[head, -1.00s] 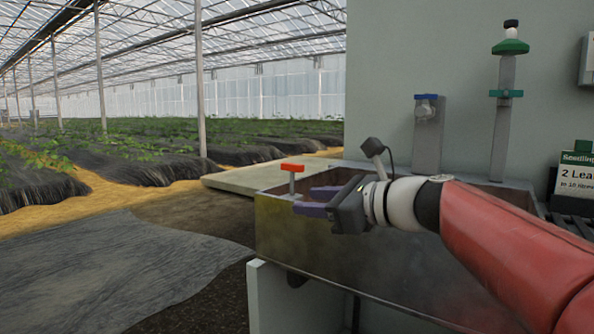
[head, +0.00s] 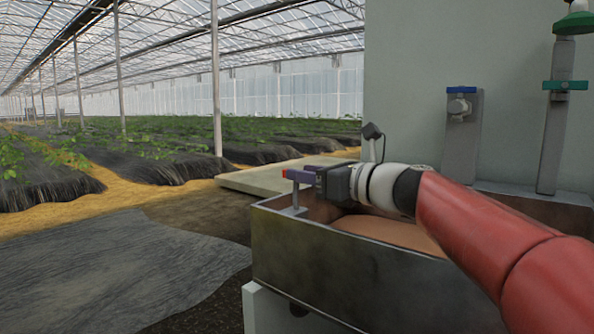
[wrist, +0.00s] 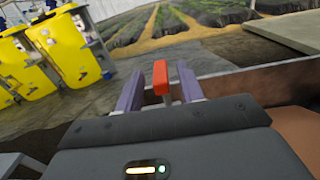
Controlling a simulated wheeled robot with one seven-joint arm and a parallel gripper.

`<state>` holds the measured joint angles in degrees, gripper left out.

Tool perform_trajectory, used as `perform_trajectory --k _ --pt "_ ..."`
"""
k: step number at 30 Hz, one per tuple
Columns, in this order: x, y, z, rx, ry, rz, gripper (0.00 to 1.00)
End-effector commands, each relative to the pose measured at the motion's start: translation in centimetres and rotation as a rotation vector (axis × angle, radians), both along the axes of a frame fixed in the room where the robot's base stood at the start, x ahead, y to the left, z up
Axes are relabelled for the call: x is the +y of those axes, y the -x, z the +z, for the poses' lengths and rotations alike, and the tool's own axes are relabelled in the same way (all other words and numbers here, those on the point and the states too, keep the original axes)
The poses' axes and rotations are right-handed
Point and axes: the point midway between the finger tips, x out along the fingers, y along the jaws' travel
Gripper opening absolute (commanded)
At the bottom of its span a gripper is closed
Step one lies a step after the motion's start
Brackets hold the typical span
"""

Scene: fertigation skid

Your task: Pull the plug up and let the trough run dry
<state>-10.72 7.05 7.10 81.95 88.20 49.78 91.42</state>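The plug's red handle (wrist: 160,80) shows between my two purple fingers in the wrist view. In the head view only a bit of its red (head: 285,173) shows past the fingers, with its grey stem (head: 295,198) below. My gripper (head: 300,175) is at handle height, one finger on each side. The wrist view of my gripper (wrist: 158,90) shows a clear gap at the left finger; the handle is close to the right finger, and I cannot tell if they touch. The metal trough (head: 345,265) holds brownish water (head: 395,232). The plug's lower end is hidden behind the trough wall.
A post with a blue-topped tap (head: 461,105) and a taller post with a green fitting (head: 565,85) stand behind the trough. Yellow containers (wrist: 65,50) show at left in the wrist view.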

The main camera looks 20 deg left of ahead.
Motion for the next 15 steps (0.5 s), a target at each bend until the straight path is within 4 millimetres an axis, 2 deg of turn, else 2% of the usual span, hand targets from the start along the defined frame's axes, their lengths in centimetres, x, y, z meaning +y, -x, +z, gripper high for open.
perform_trajectory --k 1,6,15 --pt "0.8 -0.3 0.0 0.001 0.0 0.003 0.38" --pt "2.4 -1.0 0.0 0.001 0.0 0.001 0.38" --pt "2.8 -1.2 0.0 0.0 0.0 -0.001 0.38"
